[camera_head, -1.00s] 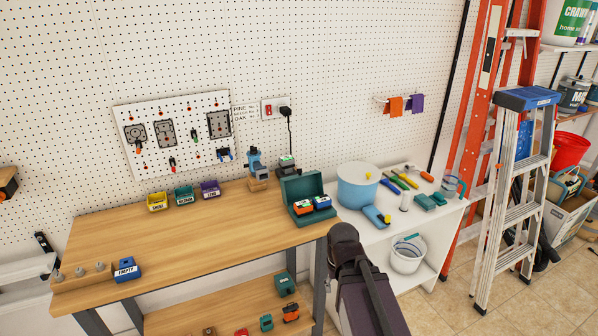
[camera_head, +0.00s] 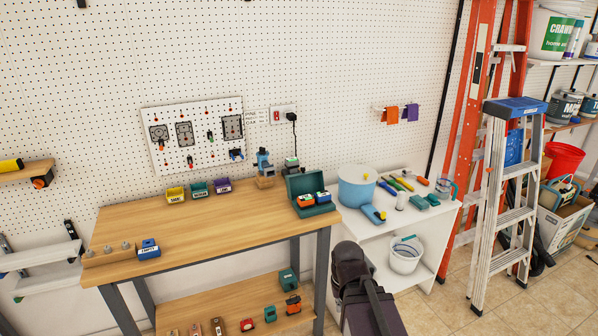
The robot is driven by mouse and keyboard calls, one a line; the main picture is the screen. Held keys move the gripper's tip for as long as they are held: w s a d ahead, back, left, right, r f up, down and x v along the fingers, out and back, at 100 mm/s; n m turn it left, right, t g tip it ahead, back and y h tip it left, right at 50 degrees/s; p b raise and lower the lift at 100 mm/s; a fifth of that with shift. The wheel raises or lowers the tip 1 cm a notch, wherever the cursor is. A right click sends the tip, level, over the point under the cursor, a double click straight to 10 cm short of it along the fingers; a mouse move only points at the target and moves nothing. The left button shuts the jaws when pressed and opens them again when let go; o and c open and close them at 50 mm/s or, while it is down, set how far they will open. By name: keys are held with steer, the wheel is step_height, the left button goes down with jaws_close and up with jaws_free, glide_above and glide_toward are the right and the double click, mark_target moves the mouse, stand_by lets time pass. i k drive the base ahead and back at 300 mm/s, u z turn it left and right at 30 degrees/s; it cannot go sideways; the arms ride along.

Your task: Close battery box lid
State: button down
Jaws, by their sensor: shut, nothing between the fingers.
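The battery box (camera_head: 316,210) is a dark green case at the right end of the wooden workbench. Its lid (camera_head: 304,183) stands open, raised at the back. An orange battery (camera_head: 305,201) and a blue battery (camera_head: 323,197) sit inside it. My arm comes up from the bottom of the head view, in front of the white shelf unit and to the right of the box. My gripper's fingers do not show; only dark arm links are visible, apart from the box.
The workbench (camera_head: 210,228) is mostly clear in the middle. Small yellow, teal and purple bins (camera_head: 222,185) stand along its back. A blue pot (camera_head: 356,190) and tools are on the white shelf unit to the right. A stepladder (camera_head: 503,200) stands further right.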

mark_target(304, 183)
steer(key=k, duration=0.15)
steer(key=u, duration=0.25)
steer(key=i, duration=1.3)
steer(key=z, duration=0.25)
